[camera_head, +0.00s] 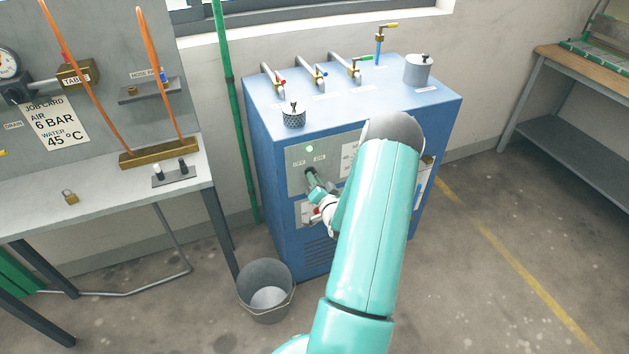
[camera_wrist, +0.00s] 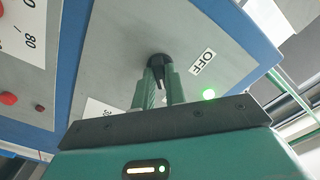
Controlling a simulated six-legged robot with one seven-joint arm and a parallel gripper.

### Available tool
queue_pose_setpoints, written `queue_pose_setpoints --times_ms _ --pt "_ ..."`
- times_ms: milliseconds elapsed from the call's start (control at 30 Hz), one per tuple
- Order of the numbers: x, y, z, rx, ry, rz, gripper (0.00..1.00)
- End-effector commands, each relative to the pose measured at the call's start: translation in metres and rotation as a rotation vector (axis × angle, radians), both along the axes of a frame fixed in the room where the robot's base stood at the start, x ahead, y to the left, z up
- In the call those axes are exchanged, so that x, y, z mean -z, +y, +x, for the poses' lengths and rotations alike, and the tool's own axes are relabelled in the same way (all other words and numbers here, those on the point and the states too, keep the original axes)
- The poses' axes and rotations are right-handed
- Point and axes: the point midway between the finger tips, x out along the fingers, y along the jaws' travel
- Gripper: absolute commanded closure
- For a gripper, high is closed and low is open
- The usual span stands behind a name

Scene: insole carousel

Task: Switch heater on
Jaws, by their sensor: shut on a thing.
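The blue heater cabinet (camera_head: 285,215) stands against the wall with a grey control panel on its front. A black rotary knob (camera_wrist: 159,61) sits on that panel, near an OFF label (camera_wrist: 202,62). In the head view an ON label (camera_head: 320,157) shows to the right of the OFF label, above the knob. A round lamp (camera_head: 309,149) on the panel glows green; it also shows in the wrist view (camera_wrist: 208,95). My gripper (camera_head: 313,180) is at the panel, its two green fingers (camera_wrist: 160,82) shut on the knob. The fingers partly hide the knob, and I cannot tell its exact setting.
Valves with red, blue and yellow handles (camera_head: 354,70) and two small pots stand on the cabinet top. A metal bucket (camera_head: 266,289) is on the floor at its front left. A workbench (camera_head: 110,205) stands left, another bench (camera_head: 570,140) right. The floor right is clear.

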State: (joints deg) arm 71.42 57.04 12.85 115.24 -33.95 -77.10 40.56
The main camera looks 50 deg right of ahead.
Motion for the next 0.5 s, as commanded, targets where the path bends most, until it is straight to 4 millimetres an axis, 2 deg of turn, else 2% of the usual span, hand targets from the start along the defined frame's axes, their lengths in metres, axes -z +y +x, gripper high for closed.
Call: queue_pose_setpoints --times_ms 467,500 --pt "0.0005 0.0005 -0.0005 0.0 -0.009 0.018 1.0" --pt "0.0005 0.0006 -0.0006 0.0 -0.009 0.018 0.85"
